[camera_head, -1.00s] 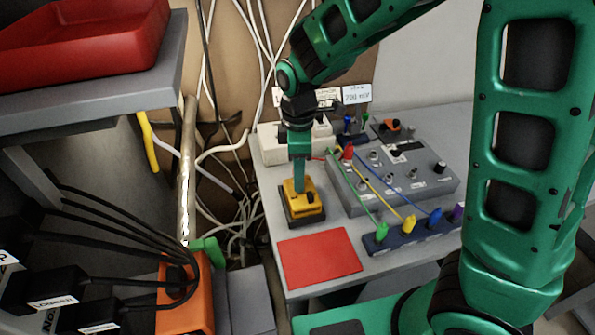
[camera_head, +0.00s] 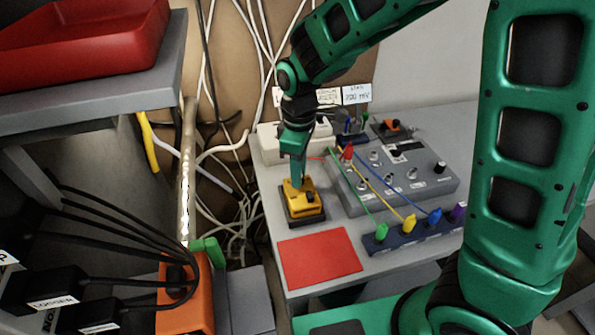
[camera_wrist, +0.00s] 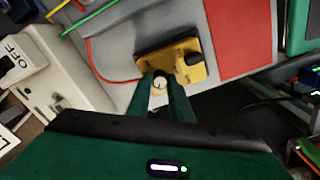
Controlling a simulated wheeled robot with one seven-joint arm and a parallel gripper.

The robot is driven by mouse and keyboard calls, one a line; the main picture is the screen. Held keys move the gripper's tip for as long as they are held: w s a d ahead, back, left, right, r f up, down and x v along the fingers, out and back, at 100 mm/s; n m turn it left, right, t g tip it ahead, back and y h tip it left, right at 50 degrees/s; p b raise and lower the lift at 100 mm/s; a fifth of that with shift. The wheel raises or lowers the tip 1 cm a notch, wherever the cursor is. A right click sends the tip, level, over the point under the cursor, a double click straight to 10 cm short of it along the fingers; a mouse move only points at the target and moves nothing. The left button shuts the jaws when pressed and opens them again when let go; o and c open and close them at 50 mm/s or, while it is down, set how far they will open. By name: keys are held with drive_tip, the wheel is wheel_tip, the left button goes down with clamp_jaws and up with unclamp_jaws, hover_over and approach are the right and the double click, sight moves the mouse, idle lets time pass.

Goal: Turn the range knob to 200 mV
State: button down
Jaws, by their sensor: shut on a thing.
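A small yellow box (camera_head: 304,206) with a dark base sits at the left side of the grey table. My gripper (camera_head: 299,182) reaches down from above onto the box. The knob's markings are too small to read. A sign (camera_head: 357,94) behind the table appears to read 200 mV.
A red mat (camera_head: 320,258) lies in front of the box. A grey panel (camera_head: 400,182) with switches and a dark strip (camera_head: 410,238) with coloured plugs and wires stand to the right. A white power strip (camera_head: 268,148) is behind. Loose cables hang at the left.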

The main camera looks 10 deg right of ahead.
drive_tip(key=m, duration=1.4)
idle(0.5)
drive_tip(key=c, duration=1.6)
unclamp_jaws()
wheel_tip(320, 180, up, 11)
drive_tip(key=shift+d+f, duration=0.1)
drive_tip(key=shift+f, duration=0.05)
